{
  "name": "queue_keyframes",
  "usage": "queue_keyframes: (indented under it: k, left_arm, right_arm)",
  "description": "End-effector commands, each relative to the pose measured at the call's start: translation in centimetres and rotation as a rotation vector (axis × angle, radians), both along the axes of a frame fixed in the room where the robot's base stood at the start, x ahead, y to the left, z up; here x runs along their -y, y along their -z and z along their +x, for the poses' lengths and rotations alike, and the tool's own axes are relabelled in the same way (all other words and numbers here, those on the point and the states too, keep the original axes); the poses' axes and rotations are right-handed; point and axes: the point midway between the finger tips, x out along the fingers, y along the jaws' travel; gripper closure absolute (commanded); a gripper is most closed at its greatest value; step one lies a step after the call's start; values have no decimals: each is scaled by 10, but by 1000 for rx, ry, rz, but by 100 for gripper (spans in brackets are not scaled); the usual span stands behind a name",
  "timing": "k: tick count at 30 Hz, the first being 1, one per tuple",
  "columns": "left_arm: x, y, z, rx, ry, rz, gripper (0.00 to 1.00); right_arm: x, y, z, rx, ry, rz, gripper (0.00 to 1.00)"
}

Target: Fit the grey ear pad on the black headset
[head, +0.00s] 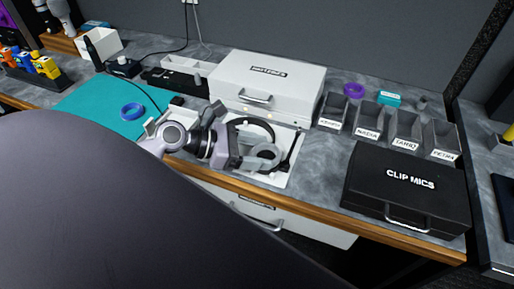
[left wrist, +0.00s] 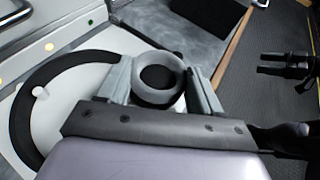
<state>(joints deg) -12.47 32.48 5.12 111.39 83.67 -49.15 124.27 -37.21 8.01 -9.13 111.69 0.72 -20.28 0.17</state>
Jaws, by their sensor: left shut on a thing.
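The grey ear pad (head: 267,151) is a thick ring in my left gripper (head: 262,160), over the open white case (head: 281,181). In the left wrist view the pad (left wrist: 152,59) sits between the two fingers of the left gripper (left wrist: 157,85), shut on it. The black headset lies in the case. Its curved band (head: 262,122) shows beyond the gripper, and the band (left wrist: 24,92) also shows at left in the left wrist view. Dark material shows through the ring; whether pad and headset touch, I cannot tell. A dark gripper-like shape (left wrist: 288,68), probably my right gripper, is over the floor.
A white lidded case (head: 265,83) stands behind. Labelled grey bins (head: 368,122) and a black CLIP MICS case (head: 407,187) stand right. A blue ring (head: 132,111) lies on the teal mat (head: 85,105); a purple ring (head: 354,90) is at the back.

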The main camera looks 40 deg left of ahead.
Motion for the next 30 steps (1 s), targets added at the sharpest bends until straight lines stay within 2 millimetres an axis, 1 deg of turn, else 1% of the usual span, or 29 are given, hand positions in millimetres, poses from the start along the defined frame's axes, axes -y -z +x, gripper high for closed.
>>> queue_keyframes:
  k: [3, 4, 6, 17, 20, 27, 30]
  left_arm:
    - [0, 3, 0, -1, 0, -1, 63]
    - [0, 3, 0, 0, 0, 0, 25]
    - [0, 3, 0, 0, 0, 0, 5]
    - [-3, 2, -3, 0, -1, 1, 5]
    - [-10, -1, -9, -1, -2, 1, 5]
    - [-32, -14, -32, -3, 0, 3, 5]
    - [-40, -19, -38, -3, 0, 2, 5]
  right_arm:
    - [0, 1, 0, 0, 0, 0, 24]
    - [0, 1, 0, 0, 0, 0, 24]
    - [0, 1, 0, 0, 0, 0, 24]
    - [0, 1, 0, 0, 0, 0, 24]
    - [0, 1, 0, 0, 0, 0, 24]
    - [0, 3, 0, 0, 0, 0, 24]
    - [0, 3, 0, 0, 0, 0, 24]
